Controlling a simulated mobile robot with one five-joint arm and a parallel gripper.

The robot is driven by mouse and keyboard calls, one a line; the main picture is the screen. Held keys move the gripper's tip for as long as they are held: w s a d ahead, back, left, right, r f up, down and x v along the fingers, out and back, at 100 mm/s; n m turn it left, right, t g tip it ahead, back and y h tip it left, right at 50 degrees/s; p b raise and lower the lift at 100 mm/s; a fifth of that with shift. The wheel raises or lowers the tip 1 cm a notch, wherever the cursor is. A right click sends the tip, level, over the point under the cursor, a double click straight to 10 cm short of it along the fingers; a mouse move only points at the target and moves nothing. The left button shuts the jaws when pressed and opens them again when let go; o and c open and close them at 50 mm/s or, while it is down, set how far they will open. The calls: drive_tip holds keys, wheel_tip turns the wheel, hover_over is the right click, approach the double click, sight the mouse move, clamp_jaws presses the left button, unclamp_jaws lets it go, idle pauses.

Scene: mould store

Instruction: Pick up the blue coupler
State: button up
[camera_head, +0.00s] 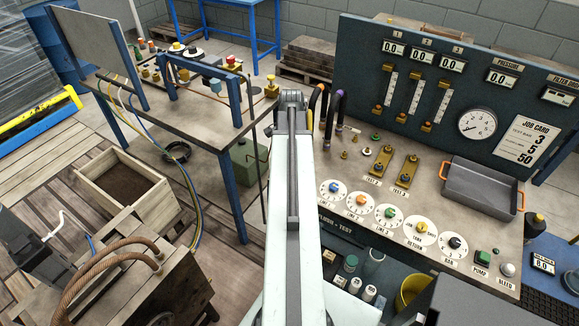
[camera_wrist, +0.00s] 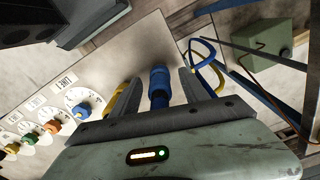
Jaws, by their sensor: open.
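The blue coupler (camera_wrist: 159,78) stands out in the middle of the wrist view, a short blue cylinder with a darker blue lower part. My gripper (camera_wrist: 161,84) is open, with one finger on each side of the coupler. Gaps show between the coupler and both fingers in this view, and I cannot tell how far apart they are in depth. The coupler's lower end is hidden by my gripper body. In the head view my arm covers the place where the gripper works, and I cannot make out the coupler there.
A bench with dials (camera_head: 390,217), a grey tray (camera_head: 480,190) and brass fittings (camera_head: 381,160) lies right of my arm. A gauge panel (camera_head: 440,90) stands behind it. A table (camera_head: 200,112) is at left. A yellow hose (camera_wrist: 122,98) and blue hose (camera_wrist: 203,50) flank the gripper.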

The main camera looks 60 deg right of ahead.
drive_tip(key=shift+f, duration=0.85)
drive_tip(key=shift+r, duration=0.2)
clamp_jaws()
